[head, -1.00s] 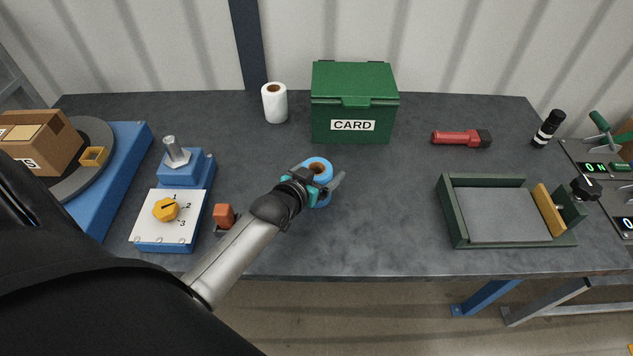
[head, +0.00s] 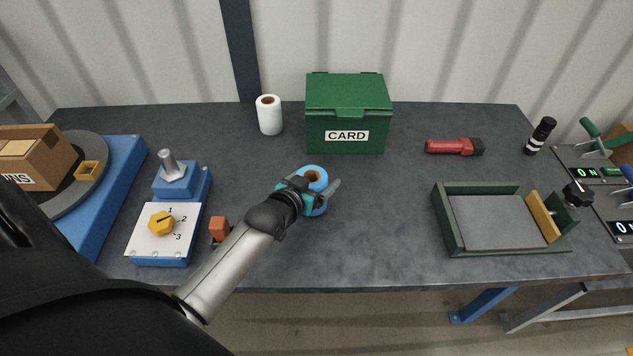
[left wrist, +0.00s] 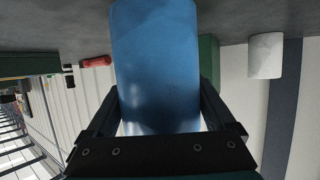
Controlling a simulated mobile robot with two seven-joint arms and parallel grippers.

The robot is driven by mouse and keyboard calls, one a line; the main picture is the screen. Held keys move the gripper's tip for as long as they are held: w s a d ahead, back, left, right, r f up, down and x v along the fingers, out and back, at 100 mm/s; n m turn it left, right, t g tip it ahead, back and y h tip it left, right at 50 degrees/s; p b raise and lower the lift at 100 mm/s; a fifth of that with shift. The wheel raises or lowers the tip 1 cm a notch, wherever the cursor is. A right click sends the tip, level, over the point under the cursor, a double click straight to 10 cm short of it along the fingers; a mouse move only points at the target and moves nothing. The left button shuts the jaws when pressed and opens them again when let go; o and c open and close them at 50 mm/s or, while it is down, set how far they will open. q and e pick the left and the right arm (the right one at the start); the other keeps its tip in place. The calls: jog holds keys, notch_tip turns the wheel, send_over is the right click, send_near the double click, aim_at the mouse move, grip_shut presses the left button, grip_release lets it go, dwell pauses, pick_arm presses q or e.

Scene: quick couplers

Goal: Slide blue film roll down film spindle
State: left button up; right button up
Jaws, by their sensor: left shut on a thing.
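The blue film roll (head: 313,177) stands upright near the middle of the table, with a brown core showing at its top. My left gripper (head: 312,192) is shut on it. The left wrist view shows the roll (left wrist: 156,70) filling the space between the two fingers (left wrist: 160,105). Whether its base touches the table is hard to tell. My right gripper is not in view.
A white roll (head: 269,115) and the green CARD box (head: 346,112) stand behind. A dial panel (head: 150,240) and an orange switch (head: 219,228) lie left of my forearm. A red torch (head: 452,147) and green tray (head: 447,230) are right. Open table lies between roll and tray.

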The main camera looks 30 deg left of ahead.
pick_arm(q)
notch_tip(320, 180, up, 19)
jog(key=p, duration=0.5)
